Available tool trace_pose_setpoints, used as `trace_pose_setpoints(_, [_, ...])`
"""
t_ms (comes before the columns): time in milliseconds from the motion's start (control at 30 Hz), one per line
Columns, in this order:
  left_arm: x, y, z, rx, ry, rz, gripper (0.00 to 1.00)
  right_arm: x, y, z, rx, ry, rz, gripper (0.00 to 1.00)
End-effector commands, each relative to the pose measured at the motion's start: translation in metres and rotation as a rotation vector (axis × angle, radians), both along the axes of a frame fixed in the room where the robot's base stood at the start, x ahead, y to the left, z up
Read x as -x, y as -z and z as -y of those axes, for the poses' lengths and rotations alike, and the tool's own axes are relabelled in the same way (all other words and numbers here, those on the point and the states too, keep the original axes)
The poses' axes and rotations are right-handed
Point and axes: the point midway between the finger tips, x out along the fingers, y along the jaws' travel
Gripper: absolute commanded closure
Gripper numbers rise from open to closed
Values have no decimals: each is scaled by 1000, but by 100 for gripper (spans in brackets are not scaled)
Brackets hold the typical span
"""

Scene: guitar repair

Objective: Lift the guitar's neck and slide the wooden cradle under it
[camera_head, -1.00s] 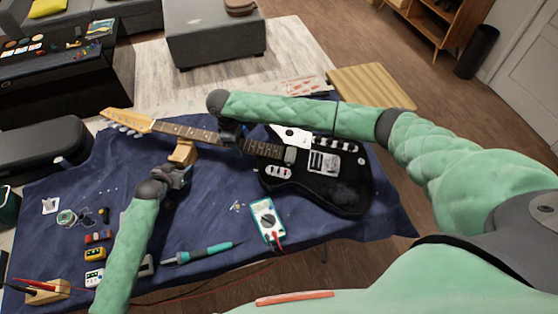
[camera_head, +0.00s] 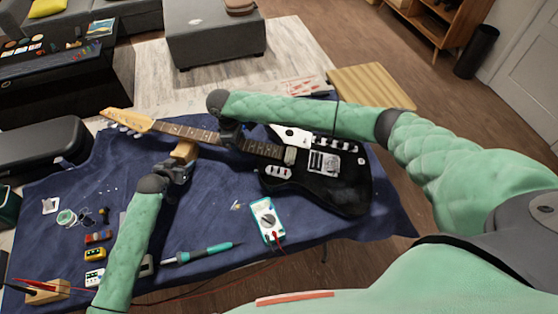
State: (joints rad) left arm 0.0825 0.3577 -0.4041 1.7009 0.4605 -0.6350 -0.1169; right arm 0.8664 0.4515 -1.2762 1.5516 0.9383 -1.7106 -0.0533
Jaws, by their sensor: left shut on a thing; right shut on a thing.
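A black electric guitar (camera_head: 335,185) lies on the blue cloth, its body at the right and its pale headstock (camera_head: 128,118) pointing to the upper left. My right gripper (camera_head: 230,138) is shut on the guitar's neck (camera_head: 190,132) near the body; my forearm hides part of the guitar. The wooden cradle (camera_head: 184,151) is a small tan block just below the neck at mid-length, its far side close to or under the neck. My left gripper (camera_head: 181,165) is shut on the cradle from the near side. Whether the neck touches the cradle cannot be told.
A multimeter (camera_head: 265,218) and a teal soldering iron (camera_head: 205,252) lie on the near cloth (camera_head: 200,215). Small pedals (camera_head: 97,254), a solder spool (camera_head: 67,217) and a wooden block with probes (camera_head: 45,291) are at the left. A black case (camera_head: 40,150) stands at the far left.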

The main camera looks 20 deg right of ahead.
Motion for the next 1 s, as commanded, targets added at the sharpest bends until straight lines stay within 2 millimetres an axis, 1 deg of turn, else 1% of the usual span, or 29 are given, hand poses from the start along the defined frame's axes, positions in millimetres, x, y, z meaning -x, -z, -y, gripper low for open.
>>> trace_pose_setpoints(33, [-2,-2,1,1,0,2,70,-2,-4,-1,-3,0,4,94])
trace_pose_setpoints(1000, [-30,-2,16,0,1,2,70,-2,-4,-1,-3,0,4,94])
